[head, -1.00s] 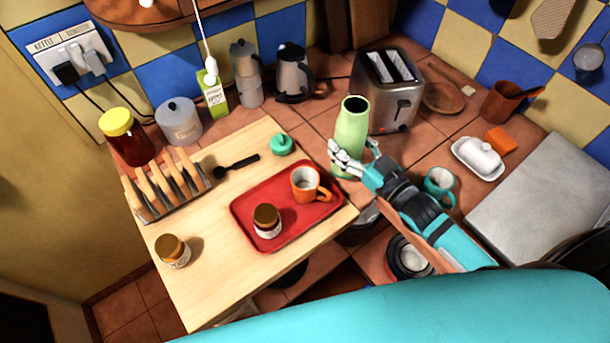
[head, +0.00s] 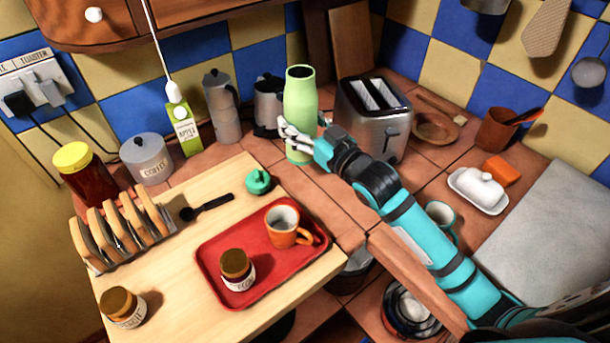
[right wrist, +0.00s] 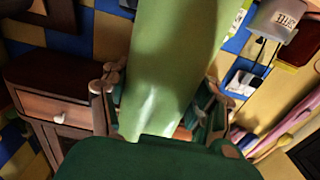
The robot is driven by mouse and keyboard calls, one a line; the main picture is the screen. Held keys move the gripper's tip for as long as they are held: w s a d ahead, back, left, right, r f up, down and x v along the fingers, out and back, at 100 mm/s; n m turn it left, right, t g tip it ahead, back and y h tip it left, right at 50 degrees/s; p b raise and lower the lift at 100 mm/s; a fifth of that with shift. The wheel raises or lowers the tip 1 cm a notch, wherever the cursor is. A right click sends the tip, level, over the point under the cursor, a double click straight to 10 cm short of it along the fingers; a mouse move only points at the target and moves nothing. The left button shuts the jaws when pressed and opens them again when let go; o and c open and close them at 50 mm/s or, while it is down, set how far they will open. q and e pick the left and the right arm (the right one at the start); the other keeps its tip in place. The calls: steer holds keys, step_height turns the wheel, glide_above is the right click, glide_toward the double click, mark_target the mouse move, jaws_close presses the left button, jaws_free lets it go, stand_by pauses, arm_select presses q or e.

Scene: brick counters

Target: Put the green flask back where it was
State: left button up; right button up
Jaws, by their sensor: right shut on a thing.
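The green flask (head: 300,108) is upright and open at the top, left of the toaster and partly in front of the dark kettle. My right gripper (head: 303,142) is shut on its lower body, coming from the front right. Whether the flask's base touches the counter I cannot tell. In the right wrist view, the flask (right wrist: 168,65) fills the middle between the fingers of my right gripper (right wrist: 160,98). A small green lid (head: 258,182) lies on the wooden board's far right edge. My left gripper is not in view.
The toaster (head: 373,118) stands close on the right, the kettle (head: 268,104) and moka pot (head: 222,106) behind and left. A red tray (head: 212,255) with an orange mug (head: 284,225) and a jar (head: 237,268) lies nearer. Bare tiles (head: 318,200) lie in front of the flask.

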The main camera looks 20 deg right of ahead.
mark_target(303, 156)
step_height(303, 156, down, 5)
steer(key=shift+a+r, duration=0.1)
steer(key=shift+f, duration=1.95)
steer(key=shift+f, duration=0.1)
steer(key=o, duration=1.6)
steer(key=shift+s+f, duration=0.1)
steer(key=shift+f, duration=0.05)
steer(key=shift+o, duration=0.2)
steer(key=shift+r, duration=0.25)
steer(key=shift+s+f, duration=0.15)
steer(key=shift+s, duration=0.15)
steer(key=b+v, duration=0.1)
steer(key=v, duration=1)
steer(key=shift+s+d, duration=0.2)
